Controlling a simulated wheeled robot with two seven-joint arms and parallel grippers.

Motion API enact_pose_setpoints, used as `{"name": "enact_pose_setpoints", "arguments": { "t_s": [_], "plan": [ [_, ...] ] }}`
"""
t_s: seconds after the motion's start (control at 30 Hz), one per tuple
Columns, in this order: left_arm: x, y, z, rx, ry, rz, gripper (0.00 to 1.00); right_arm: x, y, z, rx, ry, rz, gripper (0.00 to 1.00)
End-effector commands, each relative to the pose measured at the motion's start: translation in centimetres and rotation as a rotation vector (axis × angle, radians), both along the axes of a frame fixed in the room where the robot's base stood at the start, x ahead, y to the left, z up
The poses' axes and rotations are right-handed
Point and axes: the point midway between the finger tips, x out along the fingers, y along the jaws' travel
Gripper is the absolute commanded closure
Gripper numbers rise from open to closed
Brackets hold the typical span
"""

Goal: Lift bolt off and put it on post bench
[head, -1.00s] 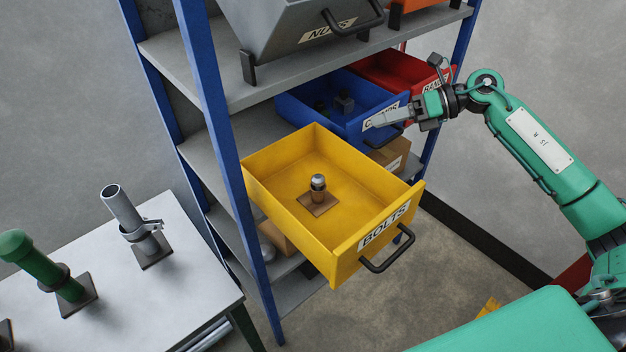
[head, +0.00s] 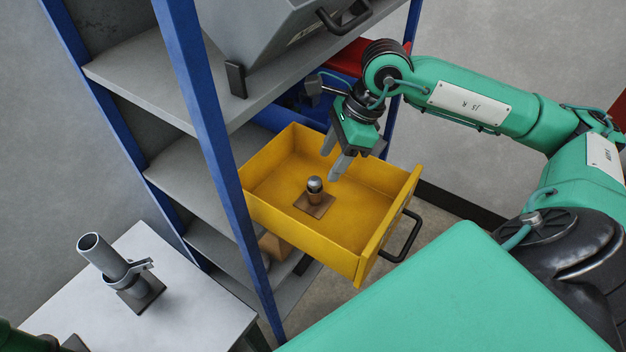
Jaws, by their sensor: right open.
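The bolt (head: 315,190) stands upright in the yellow bolts drawer (head: 276,222), with a rounded silvery head and a brownish lower part on a small brown square base (head: 314,205). My right gripper (head: 335,165) is open and empty, fingers pointing down, above the drawer and a little up and right of the bolt, apart from it. The post bench (head: 205,302) is the pale table at the lower left. A grey post (head: 108,258) with a clamp stands on it on a dark square base. My left gripper is not in view.
The drawer sticks out of a shelf rack with blue uprights (head: 205,120). A grey bin (head: 270,50) sits on the shelf above. A blue bin (head: 290,112) and a red bin (head: 350,58) are behind my right arm. A green post (head: 22,338) shows at the lower left.

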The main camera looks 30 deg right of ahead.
Motion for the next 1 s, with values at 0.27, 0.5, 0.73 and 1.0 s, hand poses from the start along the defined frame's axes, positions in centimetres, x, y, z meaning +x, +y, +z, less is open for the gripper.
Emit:
{"name": "enact_pose_setpoints", "arguments": {
  "t_s": [0.27,0.5,0.73,1.0],
  "plan": [
    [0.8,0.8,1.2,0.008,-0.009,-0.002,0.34,0.6,0.8,-1.9,0.003,0.004,-0.001,0.48],
    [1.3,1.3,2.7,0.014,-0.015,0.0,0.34,1.5,1.9,-5.1,0.003,0.003,-0.001,0.48],
    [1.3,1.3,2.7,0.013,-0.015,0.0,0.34,1.6,2.1,-6.0,0.002,0.0,-0.001,0.48],
    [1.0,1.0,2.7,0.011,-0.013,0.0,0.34,1.6,2.1,-5.9,0.002,0.0,-0.001,0.82]
  ]
}}
